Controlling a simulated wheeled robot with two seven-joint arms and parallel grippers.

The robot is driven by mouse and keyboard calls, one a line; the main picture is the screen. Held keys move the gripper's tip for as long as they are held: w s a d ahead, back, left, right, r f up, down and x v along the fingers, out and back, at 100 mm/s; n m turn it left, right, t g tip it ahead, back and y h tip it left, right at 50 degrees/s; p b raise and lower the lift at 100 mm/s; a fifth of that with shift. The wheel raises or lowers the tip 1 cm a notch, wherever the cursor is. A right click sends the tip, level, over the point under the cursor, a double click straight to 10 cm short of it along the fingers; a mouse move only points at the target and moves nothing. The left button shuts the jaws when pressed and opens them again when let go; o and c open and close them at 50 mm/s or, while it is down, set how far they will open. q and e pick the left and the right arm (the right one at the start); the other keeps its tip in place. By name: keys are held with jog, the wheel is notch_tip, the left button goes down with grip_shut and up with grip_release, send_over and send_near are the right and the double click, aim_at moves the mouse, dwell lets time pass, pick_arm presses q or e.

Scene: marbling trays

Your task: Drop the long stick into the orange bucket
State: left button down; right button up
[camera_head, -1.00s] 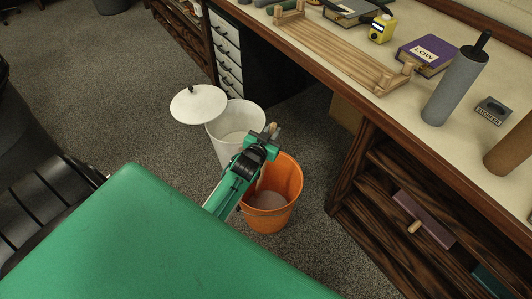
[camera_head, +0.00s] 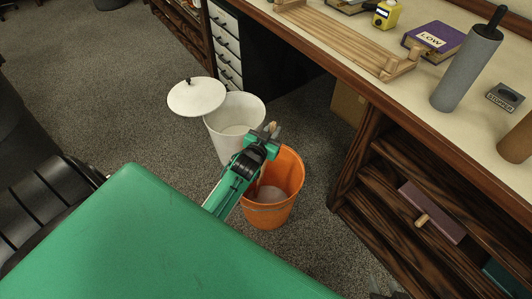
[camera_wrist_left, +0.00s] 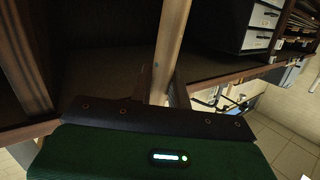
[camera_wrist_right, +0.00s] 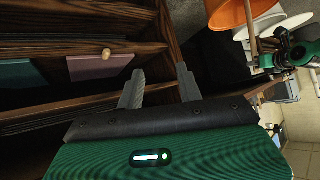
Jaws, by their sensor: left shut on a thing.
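The orange bucket (camera_head: 287,205) stands on the carpet, open at the top, with a pale patch inside. My left gripper (camera_head: 271,134) is over its far left rim. It is shut on the long stick (camera_head: 273,126), a pale wooden rod whose top end pokes up between the fingers. In the left wrist view the stick (camera_wrist_left: 173,40) runs up from the jaws. In the right wrist view the stick (camera_wrist_right: 250,22) shows in front of the orange bucket (camera_wrist_right: 228,15). Whether its lower end touches the bucket cannot be told. My right gripper (camera_wrist_right: 160,82) is open and empty, facing dark wooden shelves.
A white bin (camera_head: 237,110) stands just behind the bucket, its round lid (camera_head: 197,97) beside it. A workbench (camera_head: 420,110) with a grey roller (camera_head: 467,70), a purple book (camera_head: 434,40) and a wooden rack (camera_head: 340,38) is on the right.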

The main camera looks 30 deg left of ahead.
pick_arm(q)
jog(key=shift+f, duration=0.25)
pick_arm(e)
jog(key=shift+w+a+t, duration=0.2)
jog(key=shift+a+t, duration=0.1)
jog(key=shift+a, duration=0.2)
pick_arm(q)
jog(key=c, duration=1.3)
grip_release()
jog(key=shift+o, duration=0.2)
jog(key=shift+s, duration=0.15)
jog(key=p+v, duration=0.1)
jog(key=v, duration=1.2)
jog(key=shift+s+p, duration=0.3)
jog(key=shift+p, duration=0.1)
pick_arm(e)
jog(key=d+g, duration=0.1)
jog(key=s+d+g+h, duration=0.1)
jog(key=d, duration=0.1)
jog(key=s+d, duration=0.1)
jog(key=shift+d+r+g+h, duration=0.2)
jog(key=shift+g+h, duration=0.1)
jog(key=shift+g, duration=0.1)
pick_arm(q)
jog(key=shift+d, duration=0.15)
